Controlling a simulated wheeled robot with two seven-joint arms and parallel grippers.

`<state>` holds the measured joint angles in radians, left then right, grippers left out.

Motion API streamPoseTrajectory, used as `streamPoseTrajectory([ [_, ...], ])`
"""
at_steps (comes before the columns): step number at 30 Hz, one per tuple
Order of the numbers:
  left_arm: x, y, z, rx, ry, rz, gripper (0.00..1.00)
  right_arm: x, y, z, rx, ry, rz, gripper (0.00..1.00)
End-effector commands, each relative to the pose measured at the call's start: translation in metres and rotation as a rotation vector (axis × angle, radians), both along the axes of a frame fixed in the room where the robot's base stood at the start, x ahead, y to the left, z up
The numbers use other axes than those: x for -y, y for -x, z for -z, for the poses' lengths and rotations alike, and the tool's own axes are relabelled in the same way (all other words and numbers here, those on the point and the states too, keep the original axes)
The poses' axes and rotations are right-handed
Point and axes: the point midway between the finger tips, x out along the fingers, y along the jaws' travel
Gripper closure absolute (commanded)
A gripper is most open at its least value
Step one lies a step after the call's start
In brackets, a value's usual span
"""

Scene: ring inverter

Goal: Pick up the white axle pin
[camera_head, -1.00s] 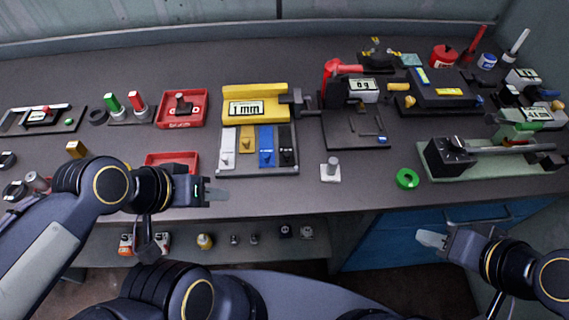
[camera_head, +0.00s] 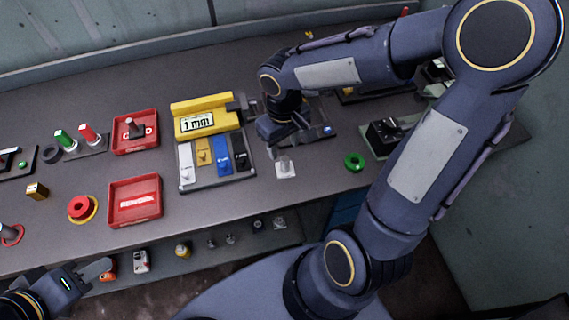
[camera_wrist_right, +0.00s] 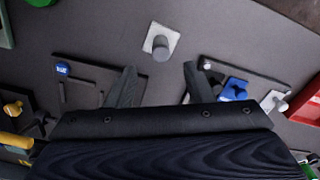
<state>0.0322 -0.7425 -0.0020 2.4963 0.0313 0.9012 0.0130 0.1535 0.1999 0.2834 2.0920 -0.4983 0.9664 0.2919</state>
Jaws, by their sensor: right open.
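The white axle pin, a short pale grey-white upright cylinder on a square white base (camera_head: 286,174), stands on the table right of the tray of coloured pieces. It also shows in the right wrist view (camera_wrist_right: 160,43), beyond and between my fingertips. My right gripper (camera_wrist_right: 160,80) is open and empty, with its fingers apart. In the head view my right gripper (camera_head: 284,150) hangs just behind and above the pin, partly covering its top. I see no contact. My left gripper (camera_head: 100,270) is low at the left, off the table's front edge; its jaw gap is not clear.
A green ring (camera_head: 354,161) lies right of the pin. The tray of coloured pieces (camera_head: 215,180) and the yellow 1 mm gauge (camera_head: 203,122) stand to the left. A red REWORK tray (camera_head: 134,201) is further left. My right arm hides much of the right bench.

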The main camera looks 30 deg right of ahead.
Motion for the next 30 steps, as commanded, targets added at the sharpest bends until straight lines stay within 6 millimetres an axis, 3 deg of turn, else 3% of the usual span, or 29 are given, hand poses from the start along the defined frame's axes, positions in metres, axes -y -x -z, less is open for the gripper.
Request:
streamPoseTrajectory([
  [12,0.0,0.0,-0.002,0.0,0.0,0.0,0.64,-0.001,0.01,0.056,-0.003,-0.002,-0.001,0.53],
  [21,0.0,0.0,-0.002,0.0,0.0,0.0,0.64,-0.001,0.009,0.06,0.001,-0.001,0.001,0.53],
  [30,0.0,0.0,-0.002,0.0,0.0,0.0,0.64,-0.001,0.009,0.06,0.001,-0.002,0.001,0.91],
])
